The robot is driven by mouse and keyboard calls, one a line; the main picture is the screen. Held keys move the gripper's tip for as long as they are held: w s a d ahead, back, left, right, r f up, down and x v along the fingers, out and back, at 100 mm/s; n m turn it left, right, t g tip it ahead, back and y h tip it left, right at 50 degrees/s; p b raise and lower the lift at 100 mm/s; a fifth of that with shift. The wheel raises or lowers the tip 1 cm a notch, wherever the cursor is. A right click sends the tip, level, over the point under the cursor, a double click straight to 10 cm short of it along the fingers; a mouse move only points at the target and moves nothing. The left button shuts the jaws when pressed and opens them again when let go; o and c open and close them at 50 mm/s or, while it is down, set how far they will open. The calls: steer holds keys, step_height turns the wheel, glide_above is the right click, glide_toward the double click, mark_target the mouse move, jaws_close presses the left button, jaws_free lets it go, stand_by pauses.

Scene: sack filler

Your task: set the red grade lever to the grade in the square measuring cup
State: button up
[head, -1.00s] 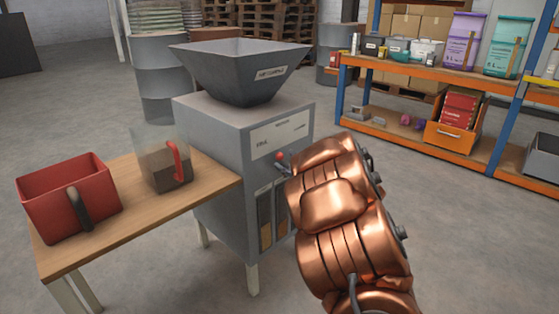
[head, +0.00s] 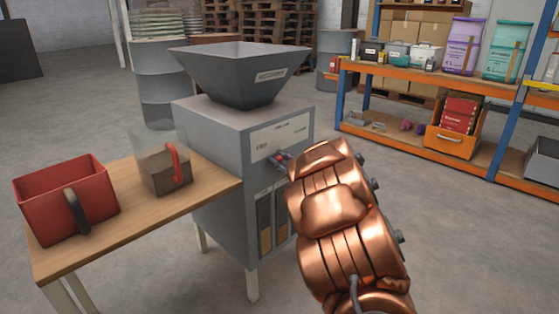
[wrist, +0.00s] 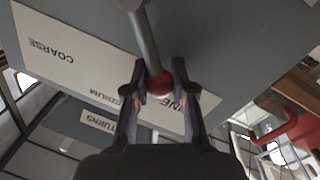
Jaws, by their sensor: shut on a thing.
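The red grade lever (wrist: 148,40) is a grey rod with a red ball knob, on the front of the grey sack filler (head: 215,150). My gripper (wrist: 160,85) is shut on the knob, one finger on each side. In the wrist view the knob lies over the white grade plate (wrist: 85,65), at the word ending in "NE"; "COARSE" and a partly hidden "MEDIUM" read upside down to its left. In the head view my gripper (head: 282,163) hides most of the lever. A clear square cup (head: 163,168) with a red handle holds brown material; its grain is too small to tell.
A red square container (head: 65,195) with a dark handle stands left of the clear cup on the wooden table (head: 130,228). A grey hopper (head: 240,75) tops the filler. An orange shelf (head: 400,73) stands at the right, with open floor between.

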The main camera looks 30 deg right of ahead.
jaws_close()
